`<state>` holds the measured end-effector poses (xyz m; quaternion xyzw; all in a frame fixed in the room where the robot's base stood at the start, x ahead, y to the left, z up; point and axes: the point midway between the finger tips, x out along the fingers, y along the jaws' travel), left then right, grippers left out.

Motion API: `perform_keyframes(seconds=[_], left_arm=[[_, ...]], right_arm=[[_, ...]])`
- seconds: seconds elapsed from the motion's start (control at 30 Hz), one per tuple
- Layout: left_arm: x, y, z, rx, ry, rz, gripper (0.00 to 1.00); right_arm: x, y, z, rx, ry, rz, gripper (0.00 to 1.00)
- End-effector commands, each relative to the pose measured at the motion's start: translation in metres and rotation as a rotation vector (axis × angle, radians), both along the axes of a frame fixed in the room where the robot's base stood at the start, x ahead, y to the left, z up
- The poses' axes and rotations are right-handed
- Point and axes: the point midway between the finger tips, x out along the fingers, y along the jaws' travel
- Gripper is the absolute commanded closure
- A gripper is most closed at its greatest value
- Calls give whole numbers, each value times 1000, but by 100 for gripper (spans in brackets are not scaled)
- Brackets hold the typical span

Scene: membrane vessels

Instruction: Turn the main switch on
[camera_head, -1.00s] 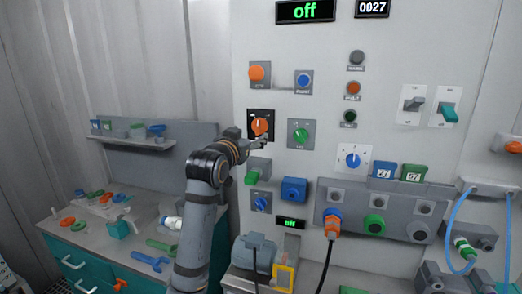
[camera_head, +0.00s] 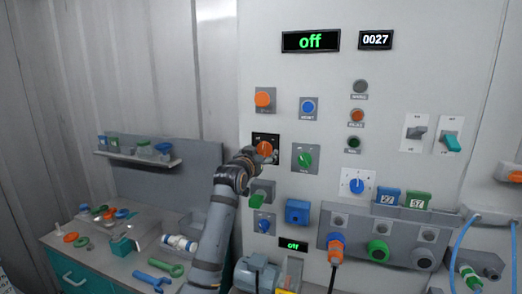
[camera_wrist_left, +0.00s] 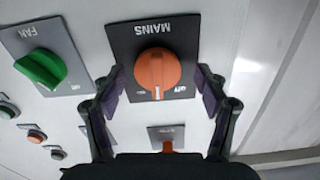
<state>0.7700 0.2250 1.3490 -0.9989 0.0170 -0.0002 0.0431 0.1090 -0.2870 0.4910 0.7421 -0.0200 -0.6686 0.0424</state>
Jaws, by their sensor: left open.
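The main switch is an orange rotary knob (camera_wrist_left: 157,70) on a black plate (camera_wrist_left: 126,38) marked MAINS, seen upside down in the left wrist view. Its pale pointer mark sits at the knob's bottom edge in that view. In the head view the orange knob (camera_head: 265,147) is on the panel's left side. My left gripper (camera_wrist_left: 160,85) is open, with one finger on each side of the knob; I cannot tell whether they touch it. In the head view the left gripper (camera_head: 268,156) is at the black plate. My right gripper does not show.
A green FAN knob (camera_wrist_left: 40,67) is beside the mains plate. The display (camera_head: 311,41) reads "off". A workbench (camera_head: 110,262) with tools stands at the left.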

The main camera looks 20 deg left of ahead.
Motion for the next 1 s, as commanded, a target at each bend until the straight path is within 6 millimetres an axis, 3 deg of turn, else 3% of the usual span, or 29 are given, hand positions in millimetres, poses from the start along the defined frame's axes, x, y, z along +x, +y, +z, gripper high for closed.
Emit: perform_keyframes(seconds=[0.2, 0.6, 1.0], left_arm=[[0, 0, 0, 0, -1, 0, 29], [0, 0, 0, 0, -1, 0, 81], [0, 0, 1, 116, -5, 0, 81]], right_arm=[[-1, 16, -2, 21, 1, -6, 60], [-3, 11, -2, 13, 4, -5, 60], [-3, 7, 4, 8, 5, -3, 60]])
